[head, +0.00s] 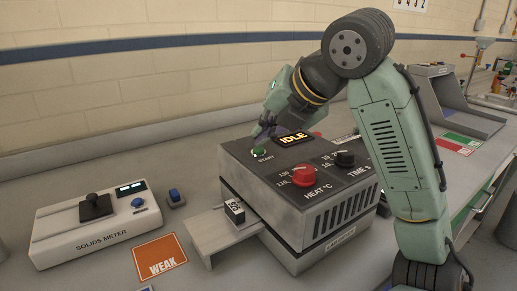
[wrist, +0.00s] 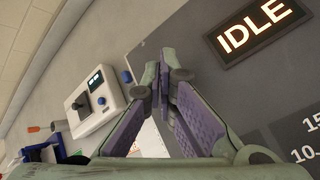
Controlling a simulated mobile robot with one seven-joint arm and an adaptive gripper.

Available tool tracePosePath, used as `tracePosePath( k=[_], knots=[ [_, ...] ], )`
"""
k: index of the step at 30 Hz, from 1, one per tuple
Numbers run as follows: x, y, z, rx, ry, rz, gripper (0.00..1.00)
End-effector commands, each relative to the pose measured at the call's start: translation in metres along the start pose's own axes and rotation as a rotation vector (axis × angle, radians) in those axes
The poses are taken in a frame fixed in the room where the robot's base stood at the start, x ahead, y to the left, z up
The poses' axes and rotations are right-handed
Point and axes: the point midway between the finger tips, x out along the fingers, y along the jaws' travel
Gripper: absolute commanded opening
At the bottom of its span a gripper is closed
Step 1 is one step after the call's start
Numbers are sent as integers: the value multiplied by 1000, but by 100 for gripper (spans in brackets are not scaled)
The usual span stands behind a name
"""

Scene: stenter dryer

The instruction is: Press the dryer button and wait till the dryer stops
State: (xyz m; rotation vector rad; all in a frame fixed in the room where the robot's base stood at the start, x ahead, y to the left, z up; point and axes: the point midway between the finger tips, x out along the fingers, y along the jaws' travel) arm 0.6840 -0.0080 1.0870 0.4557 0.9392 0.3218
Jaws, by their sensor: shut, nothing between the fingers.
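The dryer (head: 345,215) is a grey box on the bench with a dark sloped top. Its display (head: 293,139) reads IDLE in lit letters; the display also shows large in the wrist view (wrist: 254,28). The green START button (head: 260,152) is at the left of the top panel. My gripper (head: 264,131) is shut and empty, just behind and above the button; I cannot tell whether it touches the panel. In the wrist view the fingertips (wrist: 166,75) are together, and the button is not visible there.
A red HEAT knob (head: 303,176) and black TIME knob (head: 345,158) sit beside the button. A tray (head: 222,238) with a small dark block (head: 235,210) sticks out at the dryer's left. A solids meter (head: 98,228) and orange WEAK card (head: 160,256) lie further left.

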Motion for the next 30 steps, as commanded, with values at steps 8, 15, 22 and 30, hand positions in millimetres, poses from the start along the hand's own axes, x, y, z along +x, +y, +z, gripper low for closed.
tracePosePath(
  k=[8, 15, 22, 30],
  knots=[
    [0, 0, 0, 0, 0, 1, 0],
    [2, -2, -2, 0, 0, 1, 0],
    [4, -3, -3, -1, 0, 1, 0],
    [7, -4, -5, -1, 1, 1, 0]
  ],
)
